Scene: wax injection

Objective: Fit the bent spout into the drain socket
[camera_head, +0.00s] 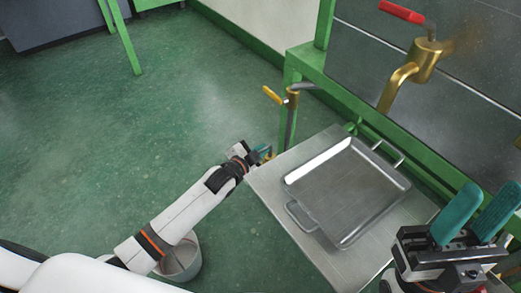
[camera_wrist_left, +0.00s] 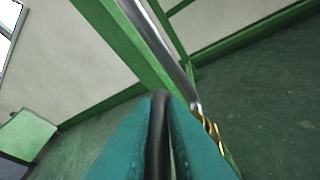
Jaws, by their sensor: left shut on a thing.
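My left gripper (camera_head: 263,154) is low beside the left edge of the metal table. In the left wrist view its teal fingers (camera_wrist_left: 160,145) are shut on a dark, slim rod, which I take to be the bent spout (camera_wrist_left: 159,125). Its bend and far end are hidden. A brass fitting with a yellow handle (camera_head: 273,95), likely the drain socket (camera_head: 293,92), is above and to the right of the left gripper. It shows as gold parts (camera_wrist_left: 211,130) in the wrist view, apart from the spout. My right gripper (camera_head: 475,215) is open and empty at lower right.
A metal tray (camera_head: 350,190) with handles lies on the table (camera_head: 270,180). A green frame (camera_head: 360,100) stands behind. A bucket (camera_head: 182,262) is on the floor below my left arm.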

